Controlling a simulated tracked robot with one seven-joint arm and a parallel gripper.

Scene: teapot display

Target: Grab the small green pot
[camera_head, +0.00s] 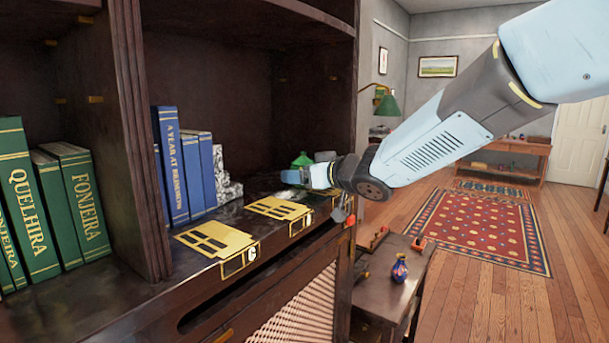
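The small green pot (302,160) stands on the dark wooden shelf (250,196), near its right end. Only its upper part shows; my gripper hides the lower part. My gripper (295,176) is at the end of the pale blue arm that reaches in from the upper right. Its light blue fingers are in front of the pot in the picture, at shelf height. I cannot tell whether they touch the pot, or how far apart they are.
Blue books (182,165) and a grey patterned object (226,178) stand left of the pot. Green books (75,200) stand farther left. Flat yellow plates (215,238) lie along the shelf's front. A low table with a blue vase (399,268) is below right.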

